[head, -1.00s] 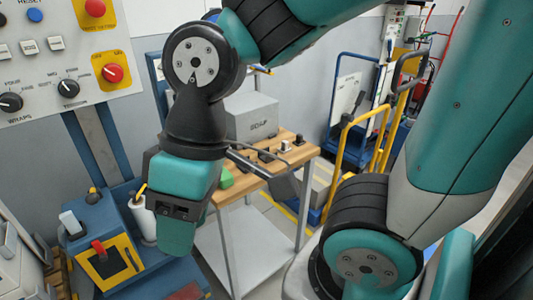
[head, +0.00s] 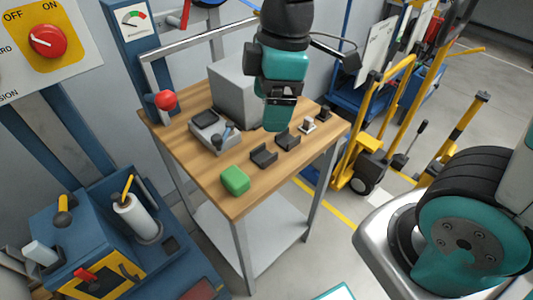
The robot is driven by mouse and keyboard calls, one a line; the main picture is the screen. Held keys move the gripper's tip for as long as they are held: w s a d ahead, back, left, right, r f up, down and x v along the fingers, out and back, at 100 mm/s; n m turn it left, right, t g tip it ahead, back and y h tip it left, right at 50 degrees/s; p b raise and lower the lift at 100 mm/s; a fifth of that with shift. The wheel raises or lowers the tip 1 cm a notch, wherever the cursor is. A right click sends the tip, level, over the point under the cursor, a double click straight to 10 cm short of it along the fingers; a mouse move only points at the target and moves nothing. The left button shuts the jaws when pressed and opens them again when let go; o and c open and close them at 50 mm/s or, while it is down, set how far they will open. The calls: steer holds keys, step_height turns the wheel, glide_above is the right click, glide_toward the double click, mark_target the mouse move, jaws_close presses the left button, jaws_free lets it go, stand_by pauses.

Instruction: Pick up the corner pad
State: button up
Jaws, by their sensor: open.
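Two black angled pieces lie on the wooden table top; they look like corner pads. One corner pad (head: 263,156) lies nearer the front edge, and the other black pad (head: 288,139) lies just to its right and farther back. I cannot tell which one the task means.
A green block (head: 234,180) lies at the table's (head: 208,169) front edge. A grey box (head: 233,95) stands at the back. A grey tray (head: 213,132) is at left, and small parts (head: 308,125) at right. A yellow hand truck (head: 372,130) stands right of the table.

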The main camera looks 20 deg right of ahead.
steer(key=w+d+f+n+h, duration=0.2)
steer(key=w+f+n, duration=0.2)
steer(key=w+n, duration=0.25)
glide_above(264, 157)
steer(key=f, duration=0.8)
steer(key=s+f, duration=0.1)
steer(key=f, duration=0.3)
steer(key=shift+a, duration=0.2)
steer(key=shift+w+d+f, duration=0.1)
steer(key=shift+w+f, duration=0.15)
steer(key=shift+f, duration=1.1)
steer(key=shift+w+d+f, duration=0.1)
steer(key=shift+w+f, duration=0.1)
steer(key=shift+f, duration=1.1)
steer(key=c, duration=1)
